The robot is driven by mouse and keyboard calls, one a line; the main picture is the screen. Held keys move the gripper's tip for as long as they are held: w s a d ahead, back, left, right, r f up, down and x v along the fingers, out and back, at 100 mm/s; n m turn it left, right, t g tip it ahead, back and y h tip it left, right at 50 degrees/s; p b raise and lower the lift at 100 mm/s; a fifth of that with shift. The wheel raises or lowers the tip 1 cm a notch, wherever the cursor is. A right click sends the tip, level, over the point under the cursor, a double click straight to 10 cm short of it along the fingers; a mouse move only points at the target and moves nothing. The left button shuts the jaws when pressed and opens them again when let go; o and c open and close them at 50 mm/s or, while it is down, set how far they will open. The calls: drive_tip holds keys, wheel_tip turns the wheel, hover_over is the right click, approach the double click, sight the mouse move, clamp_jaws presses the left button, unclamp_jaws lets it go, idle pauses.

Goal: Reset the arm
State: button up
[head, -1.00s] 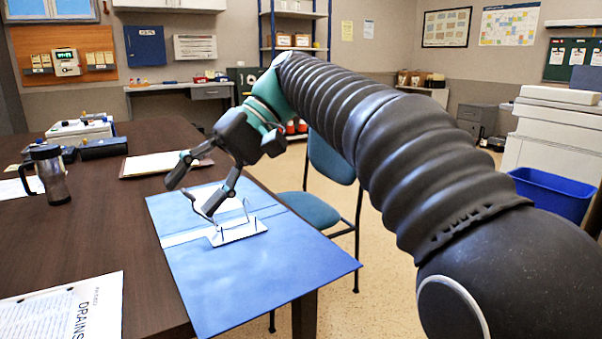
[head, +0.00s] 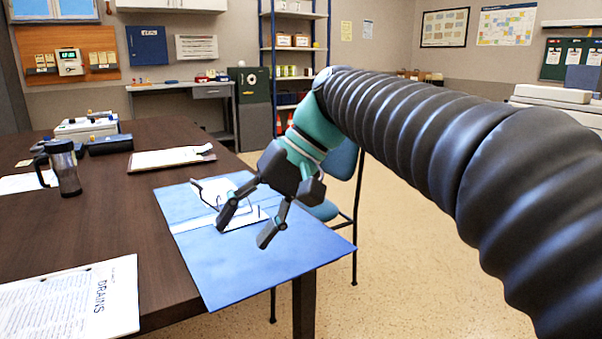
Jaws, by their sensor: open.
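My gripper (head: 245,237) hangs over the right part of an open blue folder (head: 255,268) on the dark table. Its two fingers are spread apart with nothing between them, pointing down and to the left. The folder has a metal clip mechanism (head: 232,216) on a white plate, partly hidden behind one finger. I cannot tell how high the fingertips are above the folder. My arm reaches in from the right side of the head view.
The brown table (head: 120,220) holds a dark travel mug (head: 66,170), a clipboard (head: 168,158), a printed sheet (head: 75,300) and a black case (head: 110,144). A blue chair (head: 343,160) stands beyond the table's right edge. Floor to the right is open.

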drive_tip(key=s+d+f+m+t+h, duration=0.2)
drive_tip(key=s+d+f, duration=0.3)
drive_tip(key=d+f, duration=0.5)
drive_tip(key=s+d+f+m+t+h, duration=0.1)
drive_tip(key=s+d+f+t+h, duration=0.4)
drive_tip(key=d+f, duration=0.5)
drive_tip(key=s+d, duration=0.1)
drive_tip(key=d, duration=0.2)
drive_tip(key=shift+d+m, duration=0.25)
drive_tip(key=shift+m, duration=0.15)
